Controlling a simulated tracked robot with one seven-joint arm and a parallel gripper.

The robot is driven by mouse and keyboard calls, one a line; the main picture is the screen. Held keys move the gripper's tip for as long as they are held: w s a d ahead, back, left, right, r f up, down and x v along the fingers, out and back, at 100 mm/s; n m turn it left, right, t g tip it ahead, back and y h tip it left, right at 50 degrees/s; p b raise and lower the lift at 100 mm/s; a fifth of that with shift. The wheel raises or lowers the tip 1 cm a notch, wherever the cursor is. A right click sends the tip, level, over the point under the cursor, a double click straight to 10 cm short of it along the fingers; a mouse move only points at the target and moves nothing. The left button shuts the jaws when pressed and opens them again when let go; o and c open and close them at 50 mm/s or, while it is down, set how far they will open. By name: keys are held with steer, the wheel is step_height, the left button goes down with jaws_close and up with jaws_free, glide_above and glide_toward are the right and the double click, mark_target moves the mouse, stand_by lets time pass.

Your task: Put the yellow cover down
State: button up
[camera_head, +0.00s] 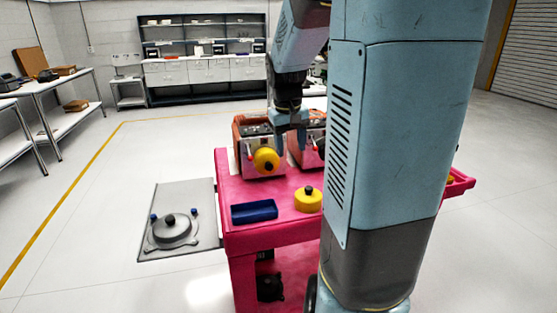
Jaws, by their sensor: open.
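A yellow cover (308,203) with a dark knob on top lies on the pink cart top (275,188), beside a blue tray. A second yellow round part (266,161) sits on the front of a red and grey machine (252,137) at the cart's back. My gripper (290,148) points down, open, over the back of the cart, between this machine and a second one beside it. It appears empty and stands apart from the yellow cover in front. My arm hides part of the cart's right side.
A dark blue tray (254,211) lies at the cart's front left. A second red machine (309,152) stands to the right, partly hidden. A grey mat (154,238) with a round grey part (170,232) lies on the floor left of the cart. Bare cart top shows around the tray.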

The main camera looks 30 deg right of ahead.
steer(key=s+a+r+n+t, duration=0.1)
steer(key=s+a+r+t, duration=0.1)
steer(key=s+a, duration=0.4)
steer(key=s+a+r+t+y, duration=0.1)
steer(key=s+a+r+t, duration=0.1)
steer(key=s+a+r, duration=0.2)
steer(key=s+a, duration=0.3)
steer(key=s, duration=0.4)
steer(key=shift+a+r+n+t+y, duration=0.15)
steer(key=shift+n+t+y, duration=0.15)
steer(key=shift+n, duration=0.1)
